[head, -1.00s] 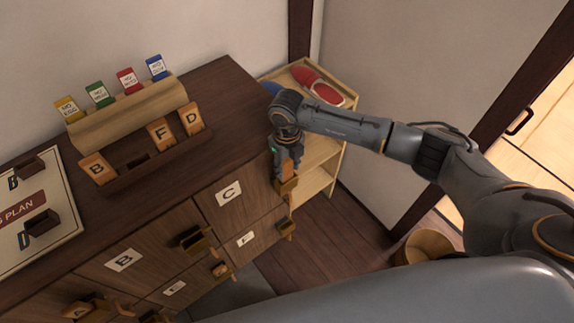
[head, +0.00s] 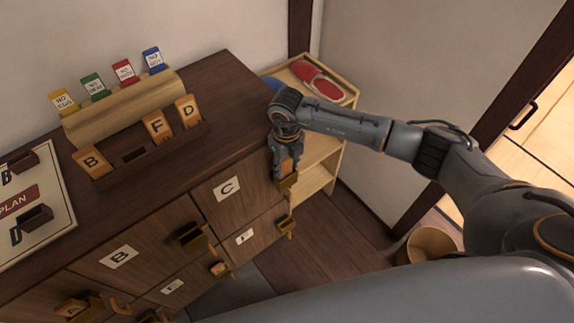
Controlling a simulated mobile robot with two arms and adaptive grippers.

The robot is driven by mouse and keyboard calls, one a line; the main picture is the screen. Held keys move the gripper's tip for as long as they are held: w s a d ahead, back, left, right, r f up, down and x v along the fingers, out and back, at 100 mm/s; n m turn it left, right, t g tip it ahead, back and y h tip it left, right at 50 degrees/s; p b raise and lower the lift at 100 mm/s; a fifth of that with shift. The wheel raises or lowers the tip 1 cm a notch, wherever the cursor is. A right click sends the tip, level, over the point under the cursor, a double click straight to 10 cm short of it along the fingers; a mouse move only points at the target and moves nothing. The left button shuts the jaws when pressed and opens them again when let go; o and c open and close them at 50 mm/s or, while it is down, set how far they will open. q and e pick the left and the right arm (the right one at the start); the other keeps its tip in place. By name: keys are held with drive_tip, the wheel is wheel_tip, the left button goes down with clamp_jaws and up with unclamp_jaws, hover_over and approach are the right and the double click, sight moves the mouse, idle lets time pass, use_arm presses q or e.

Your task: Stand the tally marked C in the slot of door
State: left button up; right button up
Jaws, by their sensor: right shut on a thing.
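My right gripper (head: 287,163) is at the right edge of the door marked C (head: 208,205). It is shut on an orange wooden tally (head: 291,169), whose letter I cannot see. The tally is upright at the brass slot holder (head: 289,181) of that door. Its lower end is hidden, so I cannot tell how deep it sits in the slot. My left gripper is not in view.
A dark rack (head: 140,163) on the cabinet holds tallies B, F and D, with one gap. Several coloured cards stand in a wooden block (head: 125,112) behind. Other doors carry brass holders, such as the one beside door B (head: 190,236). A low shelf (head: 318,178) stands close right.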

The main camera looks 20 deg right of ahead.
drive_tip(key=shift+s+f, duration=0.45)
drive_tip(key=shift+f, duration=0.1)
drive_tip(key=o, duration=1.8)
drive_tip(key=shift+s+f, duration=0.1)
drive_tip(key=shift+d, duration=0.1)
drive_tip(key=shift+w+r+p, duration=0.15)
drive_tip(key=shift+r+p, duration=0.25)
drive_tip(key=shift+r, duration=0.1)
drive_tip(key=shift+w+r+p, duration=0.15)
drive_tip(key=shift+r+p, duration=0.25)
drive_tip(key=shift+r, duration=0.1)
drive_tip(key=shift+w+r+p, duration=0.1)
drive_tip(key=shift+r+p, duration=1.5)
drive_tip(key=shift+r, duration=1.15)
